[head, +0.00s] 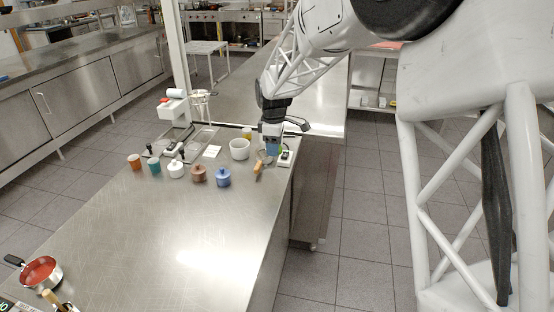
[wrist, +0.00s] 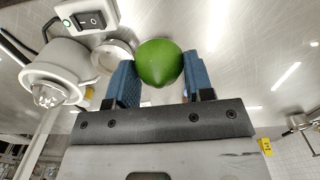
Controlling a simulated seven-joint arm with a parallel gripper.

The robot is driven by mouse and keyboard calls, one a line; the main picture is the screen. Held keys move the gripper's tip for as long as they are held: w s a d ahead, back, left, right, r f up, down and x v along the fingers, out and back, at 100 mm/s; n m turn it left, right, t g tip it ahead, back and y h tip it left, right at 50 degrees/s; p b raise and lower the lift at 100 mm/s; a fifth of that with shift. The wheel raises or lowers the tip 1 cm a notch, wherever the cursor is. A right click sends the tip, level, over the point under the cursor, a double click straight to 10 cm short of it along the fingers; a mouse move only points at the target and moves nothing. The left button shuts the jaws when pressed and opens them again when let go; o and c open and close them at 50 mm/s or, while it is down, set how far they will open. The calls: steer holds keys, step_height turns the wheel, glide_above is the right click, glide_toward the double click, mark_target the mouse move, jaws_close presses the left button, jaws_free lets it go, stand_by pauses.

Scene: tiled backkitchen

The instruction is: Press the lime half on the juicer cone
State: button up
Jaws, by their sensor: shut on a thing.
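My gripper (head: 272,146) is low over the far right part of the steel counter in the head view. In the wrist view its two blue fingers (wrist: 160,80) are shut on the green lime half (wrist: 159,61), one on each side. Its rounded, pointed skin side shows; the cut face is hidden. The white juicer (wrist: 62,66) is at the left of the wrist view, with its ribbed cone (wrist: 46,97) showing, apart from the lime. I cannot make out the lime or the cone in the head view.
A white bowl (head: 239,149) stands left of my gripper. Several small pots and cups, including a blue pot (head: 223,178) and an orange cup (head: 134,161), line the counter (head: 185,235). The counter's middle is clear.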

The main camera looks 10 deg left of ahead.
steer(key=w+a+r, duration=0.1)
steer(key=w+a, duration=0.1)
steer(key=w, duration=0.4)
steer(key=w+a+r, duration=0.1)
steer(key=w+a, duration=0.1)
steer(key=w, duration=0.4)
steer(key=w+a+r, duration=0.1)
steer(key=w+a, duration=0.1)
steer(key=w, duration=0.5)
steer(key=shift+a+r, duration=0.1)
steer(key=shift+a, duration=0.05)
steer(key=shift+f, duration=2.05)
steer(key=shift+f, duration=0.45)
stand_by(0.8)
steer(key=shift+r, duration=3)
steer(key=shift+a, duration=0.1)
